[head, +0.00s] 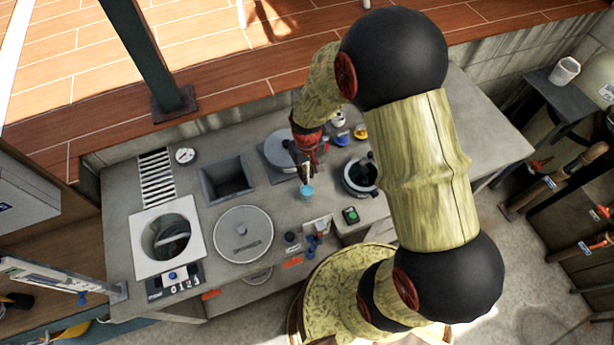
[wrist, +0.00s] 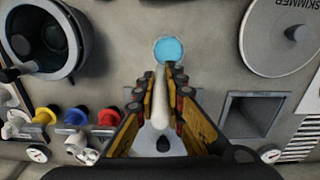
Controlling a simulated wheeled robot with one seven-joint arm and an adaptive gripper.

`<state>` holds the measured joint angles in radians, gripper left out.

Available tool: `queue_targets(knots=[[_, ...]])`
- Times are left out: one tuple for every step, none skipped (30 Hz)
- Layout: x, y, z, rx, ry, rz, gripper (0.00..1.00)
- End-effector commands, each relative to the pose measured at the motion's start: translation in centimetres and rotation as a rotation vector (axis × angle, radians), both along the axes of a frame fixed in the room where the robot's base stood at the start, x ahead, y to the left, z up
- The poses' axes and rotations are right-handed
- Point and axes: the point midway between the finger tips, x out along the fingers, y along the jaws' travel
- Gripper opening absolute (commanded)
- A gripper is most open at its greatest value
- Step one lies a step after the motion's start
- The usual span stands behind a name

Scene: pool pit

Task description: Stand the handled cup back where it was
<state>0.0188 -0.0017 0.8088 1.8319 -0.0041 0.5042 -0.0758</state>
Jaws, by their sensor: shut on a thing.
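The handled cup (wrist: 168,51) shows in the wrist view as a round light-blue shape with a pale, straight handle (wrist: 160,95) running toward me. My gripper (wrist: 166,85) is shut on that handle, with the fingers on either side of it and the round end sticking out beyond the tips. In the head view the cup (head: 307,190) is a small blue spot just below my gripper (head: 307,175), over the front part of the grey counter. I cannot tell whether the cup touches the counter. My fingers hide part of the handle.
A dark round pot (head: 359,176) stands close to the right of the cup. A round skimmer lid (head: 243,234) lies to the left, with a square opening (head: 227,180) behind it. A green button box (head: 350,215) sits in front. Coloured valves (wrist: 76,116) line the counter's back.

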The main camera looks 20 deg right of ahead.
Motion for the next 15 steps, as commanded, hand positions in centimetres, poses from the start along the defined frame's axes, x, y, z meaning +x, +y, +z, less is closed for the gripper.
queue_targets(knots=[[0.3,-0.1,-0.3,0.000,-0.001,-0.001,0.00],[0.4,-0.1,-0.4,0.000,-0.001,-0.001,0.00],[0.5,-0.2,-0.5,0.000,-0.001,-0.001,0.00],[0.5,-0.2,-0.6,0.000,-0.001,-0.001,0.00],[0.6,-0.3,-0.7,0.000,-0.001,-0.001,0.00],[0.8,-0.4,-1.0,0.000,0.000,-0.001,0.00],[1.0,-0.4,-1.3,0.000,0.000,-0.002,0.00],[0.9,-0.4,-1.7,0.000,0.002,-0.001,0.00],[0.9,-0.4,-2.2,0.000,0.002,-0.001,0.00],[0.8,-0.4,-2.7,0.000,0.002,-0.001,0.00],[0.8,-0.4,-3.2,0.000,0.003,-0.001,0.00],[0.8,-0.4,-3.6,0.000,0.002,-0.001,0.00],[0.9,-0.4,-3.9,0.000,0.000,-0.001,0.00],[0.9,-0.4,-4.0,0.000,-0.001,-0.001,0.00],[1.0,-0.4,-4.1,0.000,-0.002,-0.001,0.00]])
